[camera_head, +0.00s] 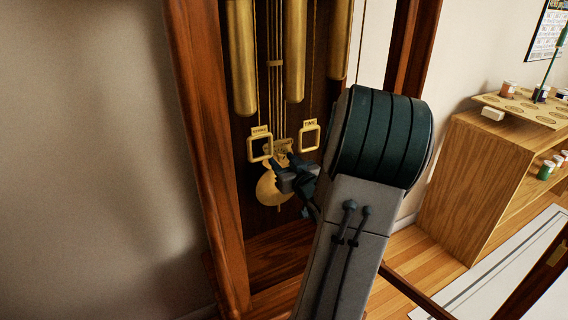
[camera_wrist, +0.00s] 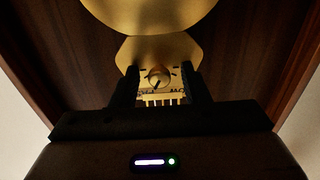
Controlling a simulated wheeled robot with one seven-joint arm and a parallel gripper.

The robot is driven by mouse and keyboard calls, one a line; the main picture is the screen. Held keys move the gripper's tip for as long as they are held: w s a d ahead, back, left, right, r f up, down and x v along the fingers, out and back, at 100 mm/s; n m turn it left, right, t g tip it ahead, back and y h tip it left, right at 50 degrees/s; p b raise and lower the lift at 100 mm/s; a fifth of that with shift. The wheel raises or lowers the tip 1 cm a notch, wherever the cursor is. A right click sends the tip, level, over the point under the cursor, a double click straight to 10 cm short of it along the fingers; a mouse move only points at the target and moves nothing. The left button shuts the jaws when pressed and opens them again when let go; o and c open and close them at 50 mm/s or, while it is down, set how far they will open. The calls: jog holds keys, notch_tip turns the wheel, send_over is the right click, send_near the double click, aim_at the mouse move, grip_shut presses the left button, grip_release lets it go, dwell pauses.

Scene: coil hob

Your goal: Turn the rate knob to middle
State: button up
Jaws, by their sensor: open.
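The rate knob (camera_wrist: 158,76) is a small round brass knob on a pale labelled plate (camera_wrist: 178,91) in the wrist view. A dark mark on it points down and slightly left in that view. The lettering is partly hidden and too small to read surely. My gripper (camera_wrist: 161,80) is open, with one dark finger on each side of the knob. I see gaps between the fingers and the knob, and cannot tell the depth between them. In the head view my gripper (camera_head: 287,167) is in front of the brass plate (camera_head: 283,145), and the knob is hidden.
A tall wooden clock case (camera_head: 212,150) surrounds the work area. Brass weights (camera_head: 242,60) and two framed brass pulls (camera_head: 260,147) hang near my gripper. The pendulum bob (camera_head: 268,190) is just below. A wooden shelf unit (camera_head: 475,185) stands at the right.

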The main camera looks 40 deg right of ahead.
grip_shut()
jog(key=n+b, duration=0.3)
jog(key=shift+f, duration=0.15)
jog(key=shift+n+b, duration=1.3)
jog(key=shift+n, duration=0.1)
jog(key=shift+r, duration=0.2)
grip_release()
